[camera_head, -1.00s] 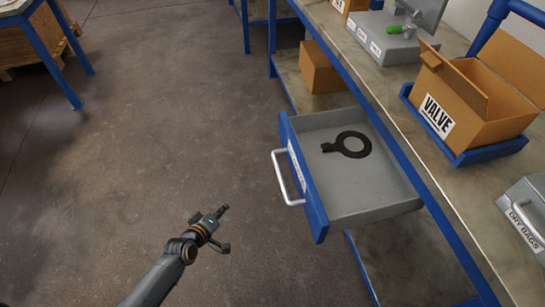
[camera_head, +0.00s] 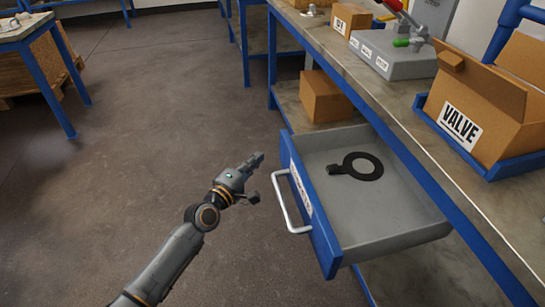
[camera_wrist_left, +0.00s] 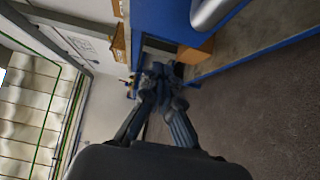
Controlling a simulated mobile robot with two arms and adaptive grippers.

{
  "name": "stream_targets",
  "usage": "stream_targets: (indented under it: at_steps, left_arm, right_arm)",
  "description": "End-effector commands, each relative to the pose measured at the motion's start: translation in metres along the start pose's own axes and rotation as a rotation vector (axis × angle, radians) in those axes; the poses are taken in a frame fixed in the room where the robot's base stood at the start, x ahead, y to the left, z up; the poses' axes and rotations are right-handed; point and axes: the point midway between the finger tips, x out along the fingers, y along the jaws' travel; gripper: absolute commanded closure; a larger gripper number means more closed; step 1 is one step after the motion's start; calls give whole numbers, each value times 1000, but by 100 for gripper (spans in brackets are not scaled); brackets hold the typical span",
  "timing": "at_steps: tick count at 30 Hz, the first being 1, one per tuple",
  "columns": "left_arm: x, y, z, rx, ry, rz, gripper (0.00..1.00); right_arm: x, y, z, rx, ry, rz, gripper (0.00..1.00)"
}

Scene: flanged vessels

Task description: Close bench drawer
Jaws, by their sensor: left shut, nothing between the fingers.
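The bench drawer (camera_head: 328,250) stands open, pulled out from under the bench. It has a blue front, grey inside and a silver bar handle (camera_head: 287,205). A black ring with a tab (camera_head: 362,167) lies in it. My left gripper (camera_head: 260,160) is shut and empty, to the left of the drawer front near the handle's far end, apart from it as far as I can tell. In the left wrist view the shut fingers (camera_wrist_left: 158,75) show, with part of the silver handle (camera_wrist_left: 212,12) at the top. My right gripper is not in view.
On the bench top (camera_head: 480,190) stand an open VALVE box (camera_head: 470,115) in a blue tray and a grey fixture (camera_head: 395,55). A cardboard box (camera_head: 325,97) sits on the lower shelf behind the drawer.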

Motion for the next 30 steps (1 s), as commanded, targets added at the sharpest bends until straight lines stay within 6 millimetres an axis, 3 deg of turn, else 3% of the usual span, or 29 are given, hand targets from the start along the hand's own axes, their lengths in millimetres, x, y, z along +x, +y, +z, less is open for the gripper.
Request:
stream_targets:
  at_steps: [3, 9, 30]
  left_arm:
    - [23, 0, 5, -2, -2, 1, 100]
    - [40, 0, 23, -1, 0, 0, 100]
    - [44, -1, 29, 1, 0, -1, 100]
  right_arm:
    - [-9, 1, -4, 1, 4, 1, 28]
    - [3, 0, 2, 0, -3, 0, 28]
    - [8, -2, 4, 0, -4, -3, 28]
